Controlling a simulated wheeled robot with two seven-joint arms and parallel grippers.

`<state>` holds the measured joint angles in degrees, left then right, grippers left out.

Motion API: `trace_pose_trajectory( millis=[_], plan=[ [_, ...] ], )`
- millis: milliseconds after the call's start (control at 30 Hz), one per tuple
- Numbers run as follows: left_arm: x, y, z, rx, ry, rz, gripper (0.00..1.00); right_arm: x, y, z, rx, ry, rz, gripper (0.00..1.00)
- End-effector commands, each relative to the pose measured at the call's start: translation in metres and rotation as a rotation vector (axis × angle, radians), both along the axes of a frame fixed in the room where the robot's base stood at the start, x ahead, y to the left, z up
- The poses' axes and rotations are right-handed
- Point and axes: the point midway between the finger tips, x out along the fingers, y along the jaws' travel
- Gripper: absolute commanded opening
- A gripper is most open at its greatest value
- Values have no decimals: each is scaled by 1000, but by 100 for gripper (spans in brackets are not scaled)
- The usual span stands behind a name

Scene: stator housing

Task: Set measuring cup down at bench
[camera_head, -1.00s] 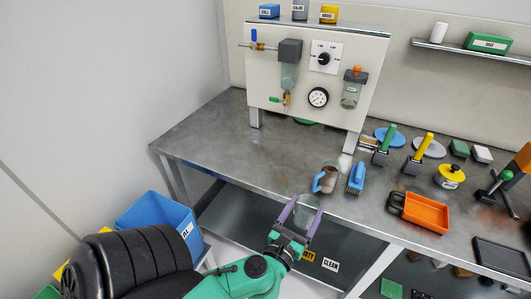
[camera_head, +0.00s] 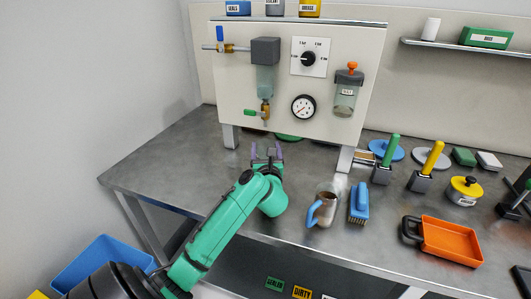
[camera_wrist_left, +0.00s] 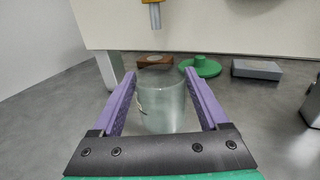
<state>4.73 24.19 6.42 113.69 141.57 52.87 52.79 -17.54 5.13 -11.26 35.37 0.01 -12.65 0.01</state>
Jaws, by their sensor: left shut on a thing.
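The measuring cup (camera_wrist_left: 160,103) is a clear, see-through cup. In the left wrist view it stands upright between the two purple fingers of my left gripper (camera_wrist_left: 159,85), which is shut on it. In the head view my left gripper (camera_head: 267,153) is over the bench (camera_head: 165,165), in front of the white panel, and the cup is hard to make out there. I cannot tell whether the cup's bottom touches the bench. My right gripper does not show.
The white panel (camera_head: 240,100) with valve, dial and gauge (camera_head: 303,107) stands on legs behind my gripper. A green round-based object (camera_wrist_left: 202,67) lies under it. A mug (camera_head: 321,209), a blue brush (camera_head: 359,203) and an orange tray (camera_head: 452,240) are to the right. The bench's left is clear.

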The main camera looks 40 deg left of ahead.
Motion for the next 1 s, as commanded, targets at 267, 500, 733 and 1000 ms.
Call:
trace_pose_trajectory(
  millis=[267, 500, 733, 1000],
  plan=[
    [24, 21, -21, 2, 6, -2, 14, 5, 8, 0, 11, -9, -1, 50],
    [24, 21, -36, 1, 0, -2, 14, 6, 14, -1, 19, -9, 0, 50],
    [23, 20, -39, 1, 1, -2, 89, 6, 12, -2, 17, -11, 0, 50],
    [23, 20, -38, 2, 1, -2, 100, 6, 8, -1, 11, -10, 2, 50]
  ],
)
